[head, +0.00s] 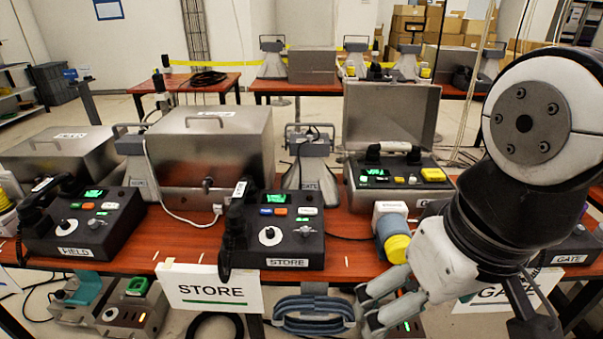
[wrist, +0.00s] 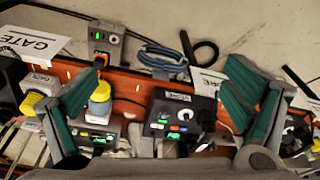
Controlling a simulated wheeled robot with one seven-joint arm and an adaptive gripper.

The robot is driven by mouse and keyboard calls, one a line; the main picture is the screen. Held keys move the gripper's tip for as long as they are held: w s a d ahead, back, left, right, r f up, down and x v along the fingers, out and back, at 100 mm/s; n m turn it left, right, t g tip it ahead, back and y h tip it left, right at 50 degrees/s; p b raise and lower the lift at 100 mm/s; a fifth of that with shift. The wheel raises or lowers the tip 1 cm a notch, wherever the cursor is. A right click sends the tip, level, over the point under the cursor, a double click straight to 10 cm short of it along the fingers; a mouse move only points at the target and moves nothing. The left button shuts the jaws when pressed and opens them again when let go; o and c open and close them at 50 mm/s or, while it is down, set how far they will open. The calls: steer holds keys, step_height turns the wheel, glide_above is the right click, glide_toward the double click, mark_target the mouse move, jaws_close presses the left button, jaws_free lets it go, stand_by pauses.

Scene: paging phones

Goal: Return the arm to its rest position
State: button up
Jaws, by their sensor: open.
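My gripper (head: 372,308) is at the lower right in the head view, at the end of my arm, which reaches down from the right side. Its fingers point left and overlap the table's front edge in the picture. In the wrist view my gripper (wrist: 163,100) has its green-padded fingers wide apart at left and right, with nothing held between them.
The STORE phone console (head: 290,245) and FIELD console (head: 85,235) sit on the red-brown table (head: 345,222). A closed metal box (head: 210,150) and an open-lidded console (head: 400,178) stand behind. A STORE sign (head: 210,289) hangs in front. Equipment lies below the table.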

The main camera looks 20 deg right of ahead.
steer(key=shift+r, duration=0.15)
step_height(320, 180, up, 10)
steer(key=t+p, duration=0.2)
steer(key=p, duration=0.6)
steer(key=shift+d+p, duration=0.15)
steer(key=shift+p, duration=0.15)
steer(key=shift+w, duration=0.1)
stand_by(0.5)
